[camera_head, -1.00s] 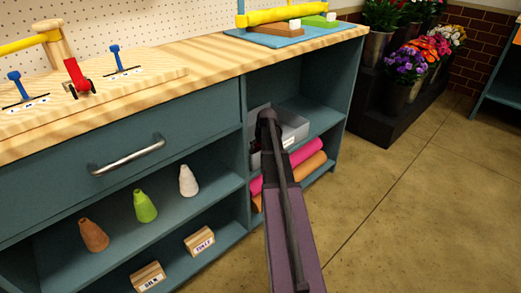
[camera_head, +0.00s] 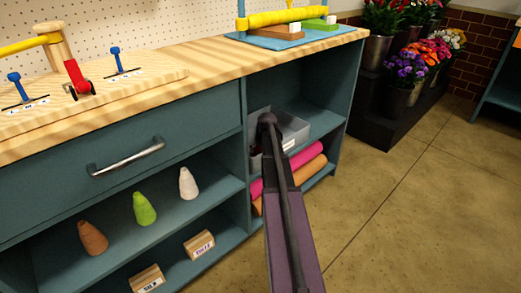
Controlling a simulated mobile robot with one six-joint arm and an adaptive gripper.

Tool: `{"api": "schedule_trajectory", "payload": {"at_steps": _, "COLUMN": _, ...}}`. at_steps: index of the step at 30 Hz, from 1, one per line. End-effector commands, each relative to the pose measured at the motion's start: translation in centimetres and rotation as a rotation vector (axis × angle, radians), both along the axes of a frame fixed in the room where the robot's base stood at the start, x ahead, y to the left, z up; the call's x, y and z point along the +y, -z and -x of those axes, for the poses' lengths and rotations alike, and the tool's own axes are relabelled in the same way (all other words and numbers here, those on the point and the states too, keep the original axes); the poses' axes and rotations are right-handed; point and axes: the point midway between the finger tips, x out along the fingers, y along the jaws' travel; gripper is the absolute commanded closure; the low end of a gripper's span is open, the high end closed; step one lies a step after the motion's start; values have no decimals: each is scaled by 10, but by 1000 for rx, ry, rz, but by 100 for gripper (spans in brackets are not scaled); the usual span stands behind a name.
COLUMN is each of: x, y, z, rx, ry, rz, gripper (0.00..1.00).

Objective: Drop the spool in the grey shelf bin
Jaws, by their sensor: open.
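The grey shelf bin (camera_head: 294,130) stands in the right-hand compartment of the workbench, on the upper shelf, with a white label on its front. My arm (camera_head: 285,215) reaches up to it and covers its left part. The end of the arm lies over the bin, and the jaws are hidden there. Three cone-shaped pieces that may be spools stand upright on the left shelf: a brown one (camera_head: 92,238), a green one (camera_head: 145,208) and a white one (camera_head: 187,184). I cannot make out any spool at my gripper or inside the bin.
Pink (camera_head: 307,157) and orange (camera_head: 305,171) rolls lie below the bin. A divider (camera_head: 244,160) separates the compartments. Labelled wooden blocks (camera_head: 199,243) sit on the lower left shelf. Flower buckets (camera_head: 397,100) stand right on a black stand. The floor (camera_head: 400,215) is clear.

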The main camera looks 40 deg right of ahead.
Motion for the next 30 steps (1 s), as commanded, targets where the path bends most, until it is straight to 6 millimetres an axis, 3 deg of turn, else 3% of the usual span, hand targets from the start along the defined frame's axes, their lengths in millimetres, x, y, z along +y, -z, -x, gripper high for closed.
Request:
{"api": "schedule_trajectory", "payload": {"at_steps": 11, "x": 1, "y": -12, "z": 3, "rx": 0, "ry": 1, "rz": 0, "gripper": 0}}
{"api": "schedule_trajectory", "payload": {"at_steps": 30, "x": 7, "y": -64, "z": 24, "rx": 0, "ry": 1, "rz": 0, "gripper": 0}}
